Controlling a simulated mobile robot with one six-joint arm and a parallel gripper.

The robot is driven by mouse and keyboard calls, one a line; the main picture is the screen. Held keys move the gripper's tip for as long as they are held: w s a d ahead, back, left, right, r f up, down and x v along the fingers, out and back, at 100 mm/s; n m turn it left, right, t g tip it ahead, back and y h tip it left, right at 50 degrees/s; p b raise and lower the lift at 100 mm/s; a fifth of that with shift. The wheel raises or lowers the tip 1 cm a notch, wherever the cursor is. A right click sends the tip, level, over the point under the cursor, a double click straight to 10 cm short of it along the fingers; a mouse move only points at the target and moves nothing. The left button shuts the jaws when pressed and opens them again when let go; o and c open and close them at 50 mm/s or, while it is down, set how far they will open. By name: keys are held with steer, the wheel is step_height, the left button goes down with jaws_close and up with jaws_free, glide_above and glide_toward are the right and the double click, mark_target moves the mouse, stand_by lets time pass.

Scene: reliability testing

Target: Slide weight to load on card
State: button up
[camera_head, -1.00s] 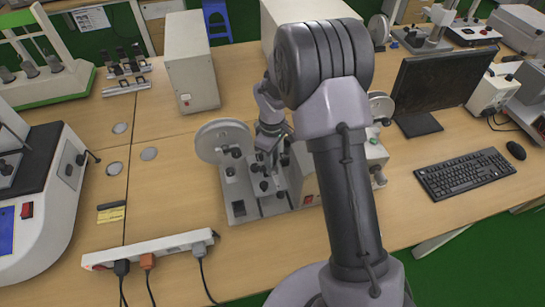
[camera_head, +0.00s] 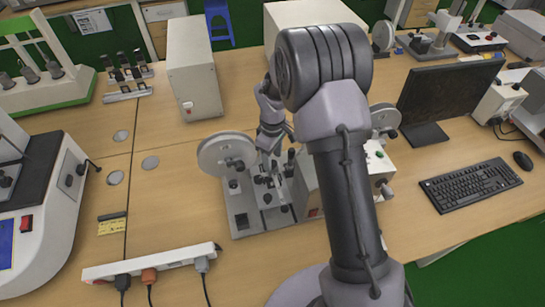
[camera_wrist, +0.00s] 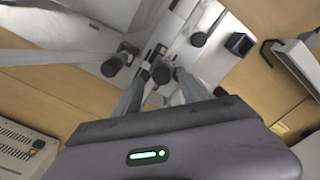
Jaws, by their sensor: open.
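The test machine has a light grey base plate (camera_head: 241,222) on the wooden bench, with a pale round wheel (camera_head: 214,150) at its left and several dark knobs on metal arms. My gripper (camera_head: 266,172) points down over the machine, right of the wheel, partly hidden by its own links. In the wrist view, my gripper (camera_wrist: 158,84) has its two fingers apart, with a dark cylindrical knob (camera_wrist: 161,72) showing between them. Contact cannot be told. Another dark knob (camera_wrist: 112,66) lies just left of the fingers. Which piece is the sliding weight, and where its card is, cannot be told.
A power strip (camera_head: 150,264) with plugged cables lies at the front edge. A pale box (camera_head: 194,75) stands behind the machine. The monitor (camera_head: 447,87) and keyboard (camera_head: 470,186) are to the right. The bench left of the wheel is mostly clear.

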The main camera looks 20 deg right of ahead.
step_height(320, 180, up, 17)
steer(key=p, duration=0.4)
steer(key=shift+s+f, duration=0.1)
steer(key=shift+f, duration=0.05)
